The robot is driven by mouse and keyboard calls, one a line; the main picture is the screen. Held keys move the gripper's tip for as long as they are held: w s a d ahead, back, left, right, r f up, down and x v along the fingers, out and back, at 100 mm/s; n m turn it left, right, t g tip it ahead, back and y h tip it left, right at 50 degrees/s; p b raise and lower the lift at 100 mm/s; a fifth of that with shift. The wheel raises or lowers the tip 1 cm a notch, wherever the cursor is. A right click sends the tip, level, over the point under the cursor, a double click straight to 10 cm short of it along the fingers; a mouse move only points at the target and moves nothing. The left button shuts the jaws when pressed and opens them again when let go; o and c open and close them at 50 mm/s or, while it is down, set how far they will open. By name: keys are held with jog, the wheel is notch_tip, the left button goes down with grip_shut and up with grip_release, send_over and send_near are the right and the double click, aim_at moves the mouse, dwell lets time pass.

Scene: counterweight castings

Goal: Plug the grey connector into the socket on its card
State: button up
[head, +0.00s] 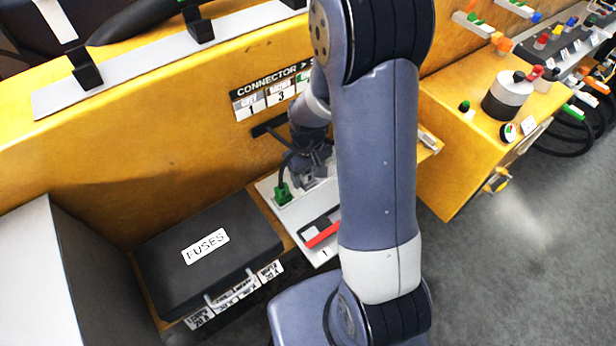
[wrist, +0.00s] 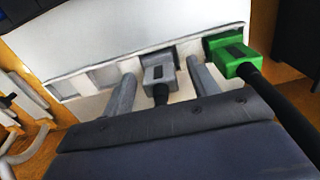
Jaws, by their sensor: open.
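The grey connector (wrist: 160,73) has a dark cable and sits at the socket row of the white card (wrist: 120,35). Its front meets the row; how deep it sits I cannot tell. My gripper (wrist: 163,82) is open, with one finger on each side of the connector and visible gaps between. A green connector (wrist: 235,62) sits at the right end of the row. In the head view my gripper (head: 316,165) is over the white card (head: 268,188), behind the green connector (head: 282,193). My arm hides part of the card there.
A black FUSES box (head: 208,250) stands left of the card. A yellow panel with a CONNECTOR sign (head: 275,88) rises behind. Grey floor (head: 510,260) is free at right.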

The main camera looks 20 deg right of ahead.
jog(key=shift+c, duration=0.6)
jog(key=c, duration=1)
jog(key=shift+o, duration=0.2)
jog(key=shift+r, duration=0.15)
